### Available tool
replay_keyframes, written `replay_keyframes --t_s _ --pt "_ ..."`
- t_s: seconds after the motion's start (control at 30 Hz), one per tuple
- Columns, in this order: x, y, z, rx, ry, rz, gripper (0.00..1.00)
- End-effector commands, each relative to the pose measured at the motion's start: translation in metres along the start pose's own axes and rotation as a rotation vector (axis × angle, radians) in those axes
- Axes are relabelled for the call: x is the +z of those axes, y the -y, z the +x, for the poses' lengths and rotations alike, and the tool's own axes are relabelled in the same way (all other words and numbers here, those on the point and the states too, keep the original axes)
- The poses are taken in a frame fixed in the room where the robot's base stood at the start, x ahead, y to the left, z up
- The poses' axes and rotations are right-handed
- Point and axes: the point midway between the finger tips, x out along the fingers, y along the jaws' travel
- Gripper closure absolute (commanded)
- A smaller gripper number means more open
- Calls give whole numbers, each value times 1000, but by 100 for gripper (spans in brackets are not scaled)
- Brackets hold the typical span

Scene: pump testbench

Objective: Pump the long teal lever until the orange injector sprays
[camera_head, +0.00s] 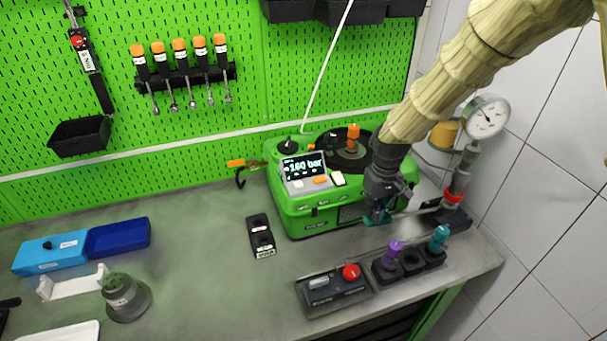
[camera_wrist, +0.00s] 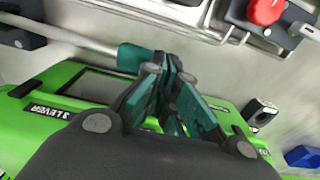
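The long lever runs as a pale rod with a teal grip (camera_wrist: 132,57) at its end, in front of the green testbench (camera_head: 310,222). My gripper (camera_wrist: 172,75) points down at that grip. Its teal-padded fingers converge to closely spaced tips, and the grip lies against or just behind one tip. I cannot tell whether any of it is between them. In the head view my gripper (camera_head: 377,216) is low at the bench's front right. An orange part, apparently the injector (camera_head: 353,133), stands upright on the bench top. No spray shows. The display (camera_head: 303,166) reads about 160 bar.
A round pressure gauge (camera_head: 487,117) stands at the right by the tiled wall. A control box with a red button (camera_head: 351,272) and a black holder with purple (camera_head: 394,251) and teal (camera_head: 439,237) handled pieces are in front.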

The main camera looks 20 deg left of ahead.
Motion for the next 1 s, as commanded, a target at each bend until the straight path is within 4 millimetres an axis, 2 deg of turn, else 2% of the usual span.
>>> replay_keyframes --t_s 0.23,0.63,1.0 --pt "0 -1 -6 0 0 0 100" --pt "0 -4 -35 0 0 0 100" --pt "0 -5 -36 0 0 0 100"
